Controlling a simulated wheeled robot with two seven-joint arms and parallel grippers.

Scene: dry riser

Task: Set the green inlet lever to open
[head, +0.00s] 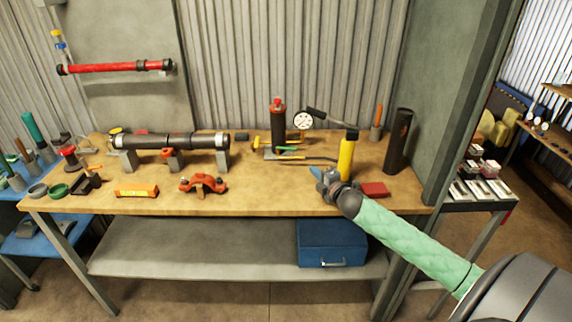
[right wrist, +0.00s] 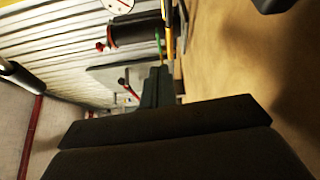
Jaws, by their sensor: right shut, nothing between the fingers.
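The green inlet lever (head: 286,149) is a small green bar low on the test pump (head: 278,128), a dark upright cylinder with a red top at the back of the bench. The lever also shows as a thin green strip in the right wrist view (right wrist: 158,42), beyond my fingertips. My right gripper (head: 316,173) is in front and to the right of the lever, above the bench, apart from it. In the right wrist view its fingers (right wrist: 156,85) are together and empty. The lever's exact angle is too small to tell. My left gripper is in neither view.
A yellow bottle (head: 346,158) stands close behind my right gripper, with a red block (head: 374,189) beside it. A white gauge (head: 303,120) and a long pump handle are behind. A black pipe on supports (head: 170,141) is at left. Bare wood lies at the bench's front middle (head: 260,195).

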